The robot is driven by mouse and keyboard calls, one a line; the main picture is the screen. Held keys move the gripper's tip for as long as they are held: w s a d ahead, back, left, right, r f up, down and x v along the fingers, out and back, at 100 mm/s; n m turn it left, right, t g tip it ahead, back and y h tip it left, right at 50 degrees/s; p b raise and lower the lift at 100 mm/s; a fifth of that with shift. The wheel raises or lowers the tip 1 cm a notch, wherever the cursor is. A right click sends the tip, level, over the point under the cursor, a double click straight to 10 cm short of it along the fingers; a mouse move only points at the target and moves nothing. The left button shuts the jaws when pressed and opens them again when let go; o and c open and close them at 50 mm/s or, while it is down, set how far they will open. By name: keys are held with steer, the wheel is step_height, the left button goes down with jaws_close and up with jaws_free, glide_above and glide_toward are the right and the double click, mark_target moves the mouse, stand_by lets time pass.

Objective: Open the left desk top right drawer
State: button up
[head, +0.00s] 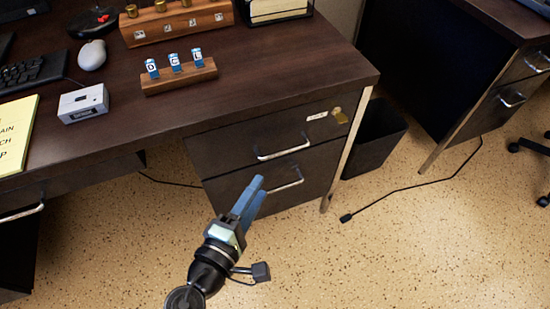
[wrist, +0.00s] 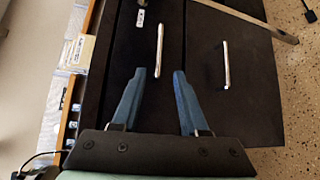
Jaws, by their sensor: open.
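The desk's top right drawer (head: 255,142) is shut, with a dark front, a silver bar handle (head: 284,153), a white label and a brass lock. In the wrist view its handle (wrist: 159,49) stands ahead, between and beyond the finger lines. A lower drawer (head: 237,184) with its own handle (head: 287,185) is below it, also shut. My gripper (head: 254,190) has blue fingers, is open and empty, and is in front of the drawers, apart from the handles. In the wrist view my gripper (wrist: 157,75) shows its two fingers spread; the lower handle (wrist: 226,64) is to the right.
The desktop (head: 300,65) holds a wooden block with lettered tags (head: 180,75), a mouse (head: 92,55) and a small grey box (head: 84,104). A black bin (head: 375,137) stands right of the drawers. A cable (head: 410,188) lies on the floor. Floor in front is clear.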

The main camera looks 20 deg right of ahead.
mark_target(282, 151)
steer(key=b+x, duration=0.3)
steer(key=x, duration=0.9)
steer(key=shift+w+d, duration=0.2)
steer(key=shift+w, duration=0.05)
jaws_close()
stand_by(0.9)
